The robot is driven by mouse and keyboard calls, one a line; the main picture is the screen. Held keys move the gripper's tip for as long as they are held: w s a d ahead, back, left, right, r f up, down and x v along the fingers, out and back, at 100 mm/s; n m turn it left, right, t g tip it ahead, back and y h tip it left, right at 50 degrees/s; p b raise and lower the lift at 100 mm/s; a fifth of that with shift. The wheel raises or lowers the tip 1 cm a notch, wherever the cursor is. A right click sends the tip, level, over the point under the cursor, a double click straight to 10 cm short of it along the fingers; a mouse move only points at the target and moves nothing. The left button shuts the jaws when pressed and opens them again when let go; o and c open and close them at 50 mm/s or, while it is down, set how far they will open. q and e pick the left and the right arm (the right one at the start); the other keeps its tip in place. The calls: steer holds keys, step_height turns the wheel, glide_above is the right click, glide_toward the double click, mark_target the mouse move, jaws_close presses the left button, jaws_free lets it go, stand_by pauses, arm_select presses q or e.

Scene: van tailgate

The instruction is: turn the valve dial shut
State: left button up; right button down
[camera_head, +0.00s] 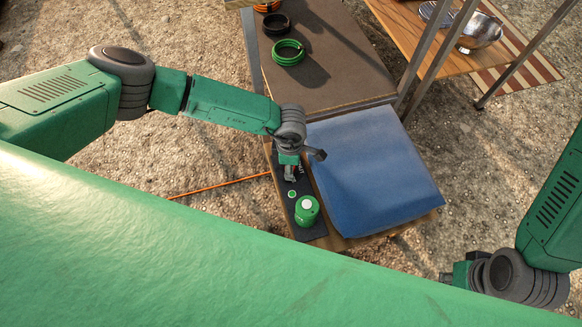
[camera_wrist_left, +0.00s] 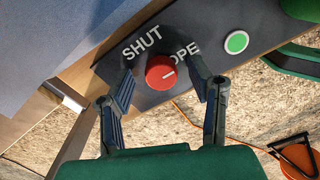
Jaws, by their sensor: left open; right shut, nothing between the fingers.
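The red valve dial (camera_wrist_left: 160,72) sits on a dark panel (camera_wrist_left: 205,62) with white SHUT and OPEN lettering. Its pale pointer line faces right, toward the OPEN side; the end of that word is hidden behind a finger. My left gripper (camera_wrist_left: 161,66) is open, one finger on each side of the dial; I cannot tell whether they touch it. In the head view my left gripper (camera_head: 291,173) is over the panel (camera_head: 285,202) and hides the dial. My right gripper (camera_head: 446,277) is shut and empty at the lower right, mostly hidden, away from the panel.
A green button (camera_wrist_left: 237,41) and a green canister with a white top (camera_head: 307,209) are close to the dial. A blue cushion-like block (camera_head: 375,170) lies beside the panel. Coiled hoses (camera_head: 288,52) lie farther back. An orange cable (camera_head: 220,185) runs left over the ground.

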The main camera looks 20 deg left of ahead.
arm_select(q)
steer(key=shift+a+f, duration=0.25)
steer(key=shift+f, duration=0.05)
steer(key=shift+d, duration=0.1)
arm_select(e)
steer(key=shift+a, duration=0.3)
arm_select(q)
steer(key=shift+d+r, duration=0.1)
steer(key=shift+d, duration=0.15)
jaws_close()
arm_select(e)
steer(key=shift+d+f, duration=0.1)
steer(key=shift+d, duration=0.15)
arm_select(q)
steer(key=shift+a, duration=0.1)
